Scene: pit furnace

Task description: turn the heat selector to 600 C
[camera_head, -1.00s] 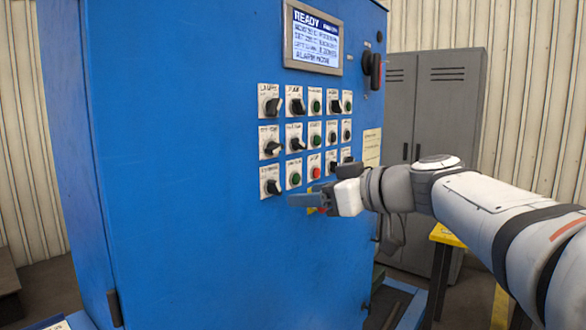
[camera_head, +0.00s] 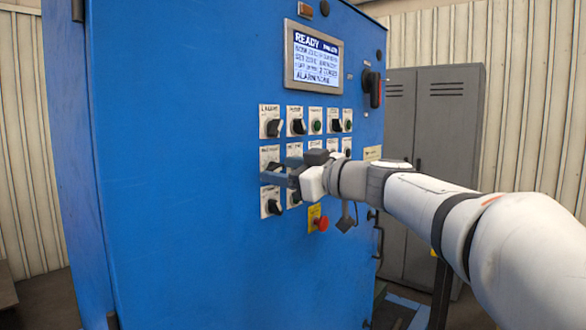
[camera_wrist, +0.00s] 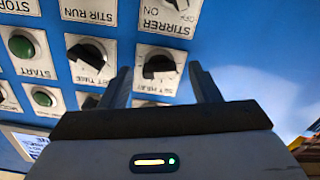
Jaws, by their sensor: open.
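The heat selector is a black knob on a square white plate (camera_head: 268,157), in the left column, middle row of the blue panel. Its blurred, upside-down label seems to read SET HEAT in the wrist view, where the black knob (camera_wrist: 160,65) shows between my fingertips. Which mark it points to is unreadable. My gripper (camera_head: 276,172) is open in front of this knob and partly hides it in the head view. In the wrist view my gripper (camera_wrist: 162,78) has one finger to each side of the knob; contact is unclear.
A neighbouring set-time knob (camera_wrist: 90,57) lies close to one finger, and the stirrer knob (camera_head: 272,205) is below. A red emergency button (camera_head: 321,223) sits below my wrist. The display (camera_head: 315,60) reads READY; its smaller lines are blurred. Grey lockers (camera_head: 435,130) stand behind.

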